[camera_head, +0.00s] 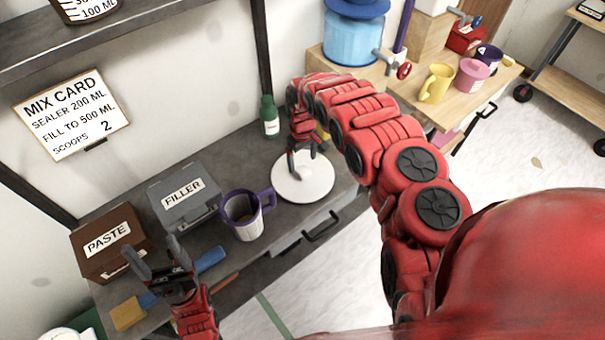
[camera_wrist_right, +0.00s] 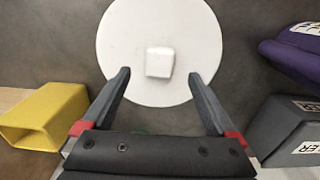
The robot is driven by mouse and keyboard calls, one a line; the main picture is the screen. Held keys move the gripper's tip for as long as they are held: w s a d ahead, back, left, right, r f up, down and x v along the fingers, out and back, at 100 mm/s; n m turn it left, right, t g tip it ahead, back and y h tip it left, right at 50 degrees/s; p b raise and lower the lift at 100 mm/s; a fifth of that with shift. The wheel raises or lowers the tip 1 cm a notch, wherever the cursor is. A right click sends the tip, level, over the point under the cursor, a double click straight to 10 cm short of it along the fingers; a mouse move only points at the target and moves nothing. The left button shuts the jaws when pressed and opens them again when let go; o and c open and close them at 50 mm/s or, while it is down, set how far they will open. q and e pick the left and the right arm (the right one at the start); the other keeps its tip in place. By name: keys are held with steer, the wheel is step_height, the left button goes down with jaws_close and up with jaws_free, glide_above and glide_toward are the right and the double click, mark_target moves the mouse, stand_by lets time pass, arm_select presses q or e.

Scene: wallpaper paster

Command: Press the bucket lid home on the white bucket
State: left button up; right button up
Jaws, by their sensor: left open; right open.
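The white round bucket lid (camera_head: 302,184) has a small square knob (camera_wrist_right: 159,62). It appears flat over the grey bench, and I cannot tell whether anything lies under it. The lid also shows in the right wrist view (camera_wrist_right: 125,35). My right gripper (camera_head: 301,157) is open and points down over the lid. In the right wrist view its fingertips (camera_wrist_right: 158,76) are spread wide on either side of the knob, apart from it. My left gripper (camera_head: 153,248) is open and empty near the paste box. I cannot make out a white bucket wall in either view.
A purple-handled measuring jug (camera_head: 244,215), grey filler box (camera_head: 186,200) and brown paste box (camera_head: 112,245) stand left of the lid. A green bottle (camera_head: 269,117) stands behind it. A yellow container (camera_wrist_right: 40,115) is near the right gripper. A brush (camera_head: 130,313) lies at the front left.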

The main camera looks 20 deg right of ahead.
mark_target(303, 170)
steer(key=shift+f+p, duration=0.65)
steer(key=shift+f, duration=1.7)
steer(key=c, duration=1.4)
jaws_close()
steer(key=shift+r, duration=0.1)
